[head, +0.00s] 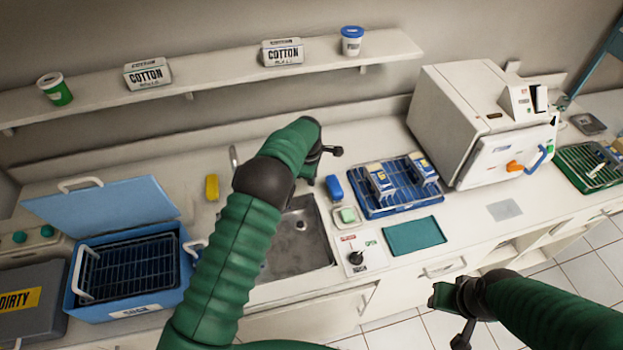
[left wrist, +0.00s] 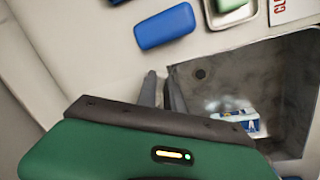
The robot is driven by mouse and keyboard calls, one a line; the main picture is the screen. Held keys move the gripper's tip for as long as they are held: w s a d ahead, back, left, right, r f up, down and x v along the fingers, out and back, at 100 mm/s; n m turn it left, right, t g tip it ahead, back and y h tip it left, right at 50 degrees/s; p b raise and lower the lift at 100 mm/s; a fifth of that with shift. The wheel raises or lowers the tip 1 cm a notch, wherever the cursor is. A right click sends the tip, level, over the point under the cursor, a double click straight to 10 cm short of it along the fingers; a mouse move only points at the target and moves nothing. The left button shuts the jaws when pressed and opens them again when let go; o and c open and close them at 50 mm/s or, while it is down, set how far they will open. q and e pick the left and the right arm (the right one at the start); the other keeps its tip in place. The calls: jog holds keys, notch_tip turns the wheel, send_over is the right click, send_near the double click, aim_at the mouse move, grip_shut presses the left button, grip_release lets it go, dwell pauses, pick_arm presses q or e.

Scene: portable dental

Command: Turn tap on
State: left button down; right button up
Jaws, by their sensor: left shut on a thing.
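The tap (head: 234,158) is a grey metal spout behind the sink (head: 306,241). My left arm hides its lower part in the head view. My left gripper (left wrist: 163,86) is at the sink's back edge in the left wrist view, its two grey fingers close together. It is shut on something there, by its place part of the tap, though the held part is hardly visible. A white card with red and green words and a black knob (head: 355,258) lies right of the sink. My right gripper (head: 443,294) hangs in front of the counter, its fingers not clear.
Beside the sink are a blue block (head: 333,188), a green soap in a dish (head: 347,215) and a yellow block (head: 211,188). A blue open box (head: 130,312) stands left. A blue rack (head: 400,200) and white steriliser (head: 450,110) stand right. A shelf (head: 220,75) runs above.

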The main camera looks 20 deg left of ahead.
pick_arm(q)
jog(key=shift+w+r, duration=0.2)
jog(key=c, duration=1.8)
grip_release()
jog(key=o, duration=0.3)
jog(key=shift+f, duration=0.15)
jog(key=s+r, duration=0.1)
jog(key=r, duration=0.4)
jog(key=s+r+b, duration=0.1)
jog(key=r, duration=0.5)
jog(key=s+r+b, duration=0.1)
jog(key=r, duration=0.4)
jog(key=shift+s+r, duration=0.1)
jog(key=shift+r, duration=0.1)
jog(key=s+f+m, duration=0.3)
jog(key=s+m, duration=0.3)
jog(key=s, duration=0.4)
jog(key=s+f+m, duration=0.2)
jog(key=s+m, duration=0.4)
jog(key=s, duration=0.4)
jog(key=s+f+m, duration=0.3)
jog(key=s+m, duration=0.2)
jog(key=s, duration=0.5)
jog(key=shift+a+f+m, duration=0.2)
jog(key=shift+f+m, duration=0.1)
jog(key=shift+m, duration=0.1)
